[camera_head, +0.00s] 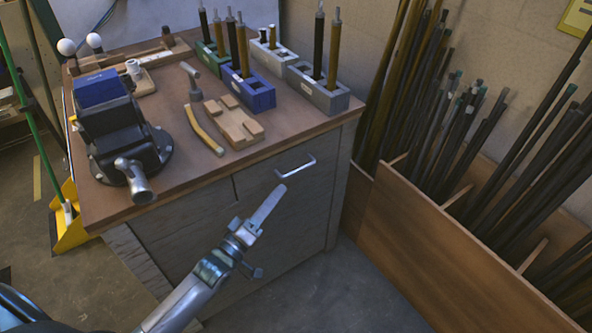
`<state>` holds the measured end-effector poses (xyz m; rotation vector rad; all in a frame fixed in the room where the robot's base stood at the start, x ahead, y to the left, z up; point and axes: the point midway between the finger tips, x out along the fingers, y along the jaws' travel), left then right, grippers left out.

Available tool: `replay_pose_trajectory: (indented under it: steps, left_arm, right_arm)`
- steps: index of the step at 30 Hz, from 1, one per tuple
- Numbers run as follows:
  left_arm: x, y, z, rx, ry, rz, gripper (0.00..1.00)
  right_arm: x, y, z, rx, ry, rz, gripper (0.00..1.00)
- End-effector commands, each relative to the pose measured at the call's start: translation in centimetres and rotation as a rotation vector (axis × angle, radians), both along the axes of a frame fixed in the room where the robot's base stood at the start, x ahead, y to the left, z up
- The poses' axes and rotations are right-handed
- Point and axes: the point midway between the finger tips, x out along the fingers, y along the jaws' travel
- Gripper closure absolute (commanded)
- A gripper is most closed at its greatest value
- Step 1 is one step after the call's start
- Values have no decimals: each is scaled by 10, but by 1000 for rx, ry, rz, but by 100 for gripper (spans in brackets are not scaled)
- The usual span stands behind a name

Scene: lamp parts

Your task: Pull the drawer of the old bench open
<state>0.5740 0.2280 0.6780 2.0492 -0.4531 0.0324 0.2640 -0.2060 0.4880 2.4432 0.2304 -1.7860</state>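The old bench (190,160) has a brown wooden top and a grey-brown wooden front. Its drawer front (262,180), on the right part of the front, sits flush and looks shut. A pale metal bar handle (296,168) is fixed near the drawer's top edge. My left gripper (267,207) is in front of the bench, just below and to the left of the handle, with a long pale finger pointing up toward it. It looks apart from the handle. I cannot tell the gap between its fingers from this angle. My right gripper is out of view.
On the bench top are a vise (118,130), a hammer (195,85), a wooden block (233,122) and several holders with tools, such as a blue one (248,90). A wooden bin (410,240) of dark rods stands at right. Floor (350,290) before the bench is clear.

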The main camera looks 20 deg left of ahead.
Motion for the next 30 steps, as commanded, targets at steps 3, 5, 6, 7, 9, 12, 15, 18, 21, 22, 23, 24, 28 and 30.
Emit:
replay_pose_trajectory:
  steps: [3, 5, 6, 7, 9, 12, 15, 18, 21, 22, 23, 24, 28, 30]
  left_arm:
    - [22, -7, 6, -1, -2, 0, 83]
    - [32, -10, 9, 0, -3, 0, 83]
    - [38, -13, 10, -1, -2, 0, 83]
    - [44, -14, 11, 0, -1, 0, 83]
    - [54, -18, 14, -1, -2, 0, 83]
    - [67, -22, 16, 0, -1, 0, 83]
    - [77, -25, 17, 0, 0, 0, 83]
    - [83, -28, 19, 0, 0, 0, 83]
    - [87, -29, 20, 0, 0, -1, 83]
    - [87, -29, 20, 0, 0, -1, 83]
    - [87, -29, 20, 0, 0, -1, 83]
    - [87, -29, 20, 0, 0, -1, 83]
    - [87, -29, 20, 0, 0, -1, 83]
    - [87, -29, 20, 0, 0, -1, 83]
  right_arm:
    - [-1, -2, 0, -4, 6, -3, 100]
    - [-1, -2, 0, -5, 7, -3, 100]
    - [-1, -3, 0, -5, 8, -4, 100]
    - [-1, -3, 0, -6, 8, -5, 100]
    - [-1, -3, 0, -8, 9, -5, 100]
    - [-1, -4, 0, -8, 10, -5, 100]
    - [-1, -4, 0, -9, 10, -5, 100]
    - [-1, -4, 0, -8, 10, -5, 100]
    - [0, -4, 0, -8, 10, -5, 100]
    - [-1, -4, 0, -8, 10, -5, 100]
    - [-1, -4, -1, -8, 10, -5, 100]
    - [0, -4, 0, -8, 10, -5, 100]
    - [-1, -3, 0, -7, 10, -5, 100]
    - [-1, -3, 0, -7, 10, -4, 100]
